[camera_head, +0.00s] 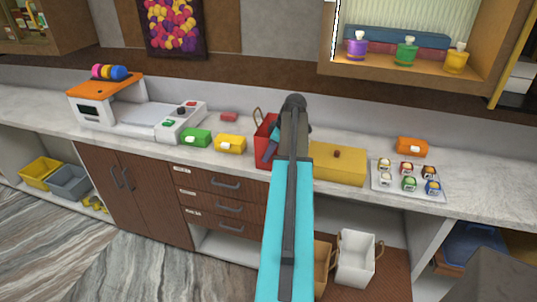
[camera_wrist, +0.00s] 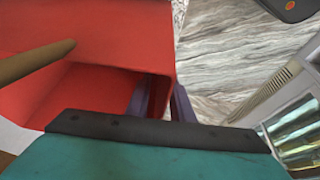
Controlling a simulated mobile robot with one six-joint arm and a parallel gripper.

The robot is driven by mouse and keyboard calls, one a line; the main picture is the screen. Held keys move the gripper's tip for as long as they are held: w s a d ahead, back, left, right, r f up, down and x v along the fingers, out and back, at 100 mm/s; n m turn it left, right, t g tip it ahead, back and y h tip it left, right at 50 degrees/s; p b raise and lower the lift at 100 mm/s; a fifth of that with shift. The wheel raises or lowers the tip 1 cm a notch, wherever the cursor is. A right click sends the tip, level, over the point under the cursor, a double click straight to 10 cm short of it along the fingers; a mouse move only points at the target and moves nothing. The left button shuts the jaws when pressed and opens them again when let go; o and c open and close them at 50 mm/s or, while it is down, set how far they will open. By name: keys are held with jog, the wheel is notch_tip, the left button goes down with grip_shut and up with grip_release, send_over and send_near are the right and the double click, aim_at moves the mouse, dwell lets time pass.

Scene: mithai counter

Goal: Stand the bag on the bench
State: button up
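The red bag (camera_head: 262,137) is at the bench (camera_head: 235,165), partly hidden behind my arm, with a tan handle loop showing at its top left. It looks roughly upright; whether its base touches the bench top is hidden. In the wrist view the open red bag (camera_wrist: 105,70) fills the left side, with its tan handle crossing it. My gripper (camera_wrist: 168,100) has one dark finger inside the bag's side wall and one just outside, close together, so it looks shut on that wall.
A yellow box (camera_head: 338,165) stands close on the right, and a small yellow box (camera_head: 230,144) and green box (camera_head: 196,137) on the left. A tray of sweets (camera_head: 436,188) lies further right. A shelf (camera_head: 400,73) overhangs the back right. White and tan bags sit below.

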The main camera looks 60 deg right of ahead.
jog(key=shift+r, duration=0.25)
jog(key=shift+b+v, duration=1.45)
jog(key=shift+v, duration=4.45)
